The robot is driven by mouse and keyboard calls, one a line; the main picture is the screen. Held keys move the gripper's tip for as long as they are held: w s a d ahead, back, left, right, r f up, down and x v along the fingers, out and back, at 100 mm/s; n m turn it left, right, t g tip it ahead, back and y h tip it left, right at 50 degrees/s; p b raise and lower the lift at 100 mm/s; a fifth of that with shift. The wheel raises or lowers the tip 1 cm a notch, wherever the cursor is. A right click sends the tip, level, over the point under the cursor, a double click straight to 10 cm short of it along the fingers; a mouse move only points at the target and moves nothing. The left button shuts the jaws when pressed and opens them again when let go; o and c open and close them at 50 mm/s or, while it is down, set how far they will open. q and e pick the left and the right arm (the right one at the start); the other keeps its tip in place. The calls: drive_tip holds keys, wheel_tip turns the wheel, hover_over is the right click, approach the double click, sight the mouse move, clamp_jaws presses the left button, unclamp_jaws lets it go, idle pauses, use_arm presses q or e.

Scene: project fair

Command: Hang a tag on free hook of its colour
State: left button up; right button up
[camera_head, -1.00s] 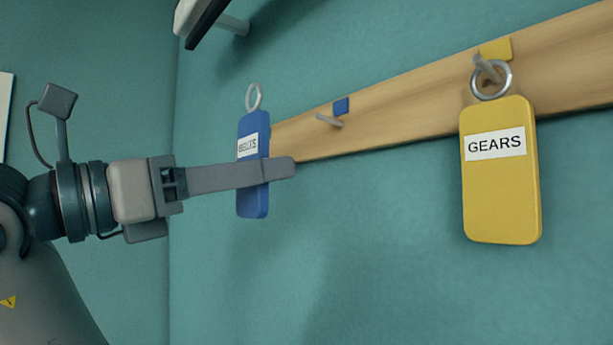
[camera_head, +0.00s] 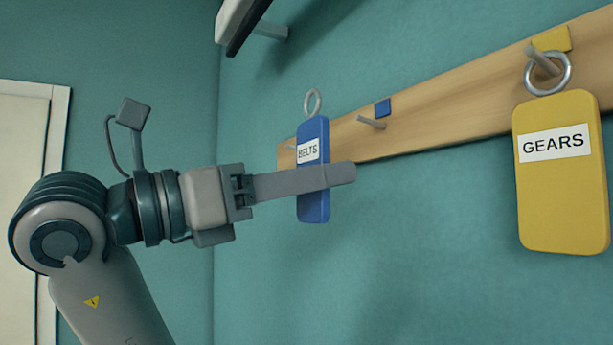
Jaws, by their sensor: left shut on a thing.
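A blue tag (camera_head: 313,207) labelled BELTS, with a metal ring (camera_head: 313,102) at its top, hangs upright in my left gripper (camera_head: 340,175). The gripper is shut on the tag, its finger crossing the tag's front below the label. A hook (camera_head: 371,123) with a blue square marker (camera_head: 382,107) sticks out of the wooden rail to the right of the ring; it is empty, and the ring is apart from it. A yellow tag (camera_head: 560,205) labelled GEARS hangs by its ring on the hook under a yellow marker (camera_head: 551,40). My right gripper does not show.
The wooden rail (camera_head: 450,105) runs along the teal wall. A dark-edged white fixture (camera_head: 236,20) juts out above. A pale door (camera_head: 22,200) is at the left.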

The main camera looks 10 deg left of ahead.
use_arm(q)
drive_tip(key=shift+w+d+f+p, duration=0.1)
drive_tip(key=shift+w+d+p, duration=0.1)
drive_tip(key=shift+w+d, duration=0.7)
drive_tip(key=shift+w+d+f+p, duration=0.2)
drive_tip(key=shift+w+d, duration=0.45)
drive_tip(key=shift+d, duration=0.55)
drive_tip(key=shift+w+d+f+p, duration=0.1)
drive_tip(key=shift+w+d+p, duration=0.1)
drive_tip(key=shift+w+d, duration=0.7)
drive_tip(key=shift+w+d+f+b, duration=0.2)
drive_tip(key=shift+d+f+b, duration=0.2)
drive_tip(key=shift+d+b, duration=0.2)
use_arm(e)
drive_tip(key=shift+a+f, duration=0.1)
use_arm(q)
drive_tip(key=shift+d, duration=0.1)
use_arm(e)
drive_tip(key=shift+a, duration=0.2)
use_arm(q)
drive_tip(key=o, duration=0.9)
drive_tip(key=shift+c, duration=0.2)
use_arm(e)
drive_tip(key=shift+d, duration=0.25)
